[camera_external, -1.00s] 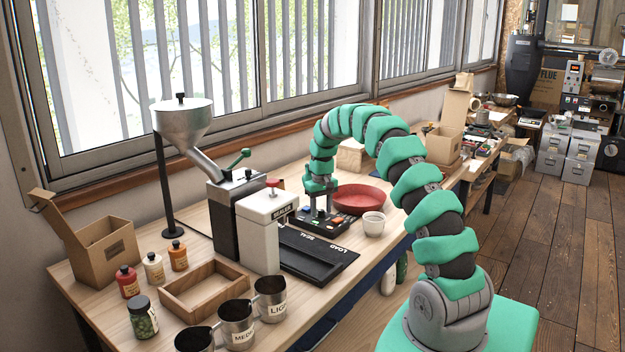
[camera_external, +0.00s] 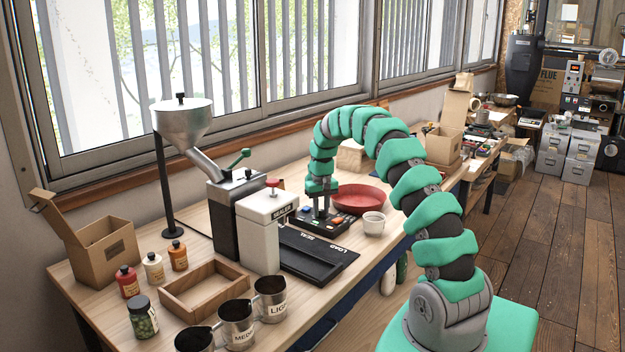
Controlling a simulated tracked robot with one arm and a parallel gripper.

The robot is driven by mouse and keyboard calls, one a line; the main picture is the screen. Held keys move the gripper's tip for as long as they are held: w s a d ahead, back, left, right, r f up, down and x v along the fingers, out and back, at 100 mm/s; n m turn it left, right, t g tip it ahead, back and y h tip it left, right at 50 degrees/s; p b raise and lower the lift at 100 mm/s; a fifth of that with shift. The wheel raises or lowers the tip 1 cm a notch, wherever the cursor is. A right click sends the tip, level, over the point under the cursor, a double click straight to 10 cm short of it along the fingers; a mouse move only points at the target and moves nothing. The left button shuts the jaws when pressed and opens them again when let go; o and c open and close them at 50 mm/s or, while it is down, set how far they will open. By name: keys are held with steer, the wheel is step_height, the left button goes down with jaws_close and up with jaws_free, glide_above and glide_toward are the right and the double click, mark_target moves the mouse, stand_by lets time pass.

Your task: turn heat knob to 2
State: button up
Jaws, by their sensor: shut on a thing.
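My gripper (camera_external: 321,211) points straight down over a small dark control panel (camera_external: 333,226) with coloured buttons, on the bench behind the sealer. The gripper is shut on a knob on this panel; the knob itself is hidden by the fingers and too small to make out. The knob's marks and setting cannot be read from here.
The white sealer (camera_external: 262,235) with its black tray (camera_external: 315,255) stands just left of and in front of the panel. A red dish (camera_external: 358,198) and a white cup (camera_external: 373,223) sit close to the right. A funnel (camera_external: 183,122) and a wooden tray (camera_external: 212,291) are farther left.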

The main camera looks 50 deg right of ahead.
mark_target(321, 210)
steer(key=shift+m+b, duration=0.6)
steer(key=shift+m, duration=1.6)
steer(key=o, duration=1)
steer(key=shift+r, duration=0.1)
step_height(321, 210, up, 14)
steer(key=shift+f+b, duration=0.25)
steer(key=shift+b, duration=0.15)
